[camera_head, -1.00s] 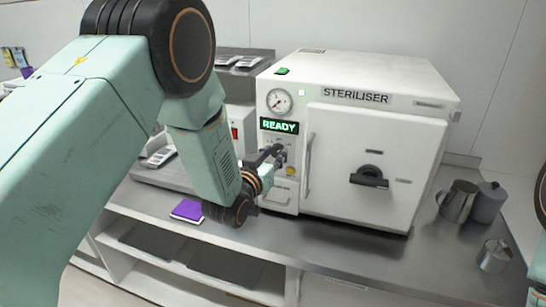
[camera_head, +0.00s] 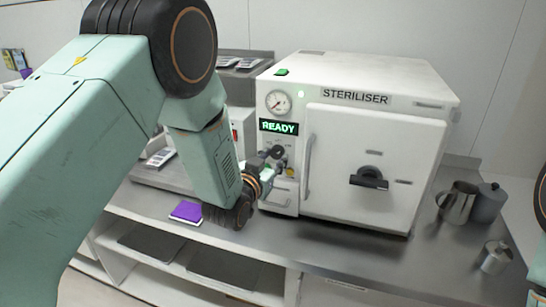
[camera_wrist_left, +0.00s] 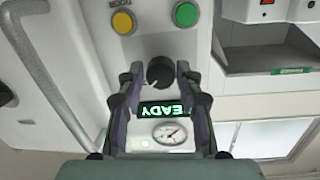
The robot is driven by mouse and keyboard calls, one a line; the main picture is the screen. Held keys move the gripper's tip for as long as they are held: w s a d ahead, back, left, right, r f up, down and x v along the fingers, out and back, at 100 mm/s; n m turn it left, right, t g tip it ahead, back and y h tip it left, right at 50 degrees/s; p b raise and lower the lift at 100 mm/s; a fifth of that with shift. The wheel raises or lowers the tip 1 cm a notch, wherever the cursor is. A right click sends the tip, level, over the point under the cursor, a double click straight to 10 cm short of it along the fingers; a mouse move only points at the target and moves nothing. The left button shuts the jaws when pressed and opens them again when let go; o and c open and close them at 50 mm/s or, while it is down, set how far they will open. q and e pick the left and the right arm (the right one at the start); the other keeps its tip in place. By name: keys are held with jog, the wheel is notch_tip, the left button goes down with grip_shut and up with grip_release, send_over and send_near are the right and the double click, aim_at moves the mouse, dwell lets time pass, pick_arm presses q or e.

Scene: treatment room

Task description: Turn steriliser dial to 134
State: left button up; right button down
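The white steriliser (camera_head: 425,110) stands on the counter. Its round black dial (camera_head: 278,151) is on the front, below the lit READY display (camera_head: 278,127). In the left wrist view, which shows the panel upside down, the dial (camera_wrist_left: 159,72) lies between the fingertips of my left gripper (camera_wrist_left: 157,75). The fingers are spread, with a gap visible on both sides of the dial. In the head view my left gripper (camera_head: 271,163) is close to the dial at its lower left. The dial's setting cannot be read. My right gripper is out of view.
A yellow button (camera_wrist_left: 122,22) and a green button (camera_wrist_left: 186,9) sit near the dial, and a vertical handle (camera_head: 308,160) beside it. A pressure gauge (camera_head: 278,102) is above the display.

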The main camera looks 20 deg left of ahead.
pick_arm(q)
jog(key=o, duration=0.3)
jog(key=shift+w+r, duration=0.1)
jog(key=shift+r, duration=0.15)
jog(key=s, duration=0.8)
jog(key=s+a+r, duration=0.1)
jog(key=s, duration=0.3)
jog(key=shift+a, duration=0.1)
jog(key=shift+f, duration=0.1)
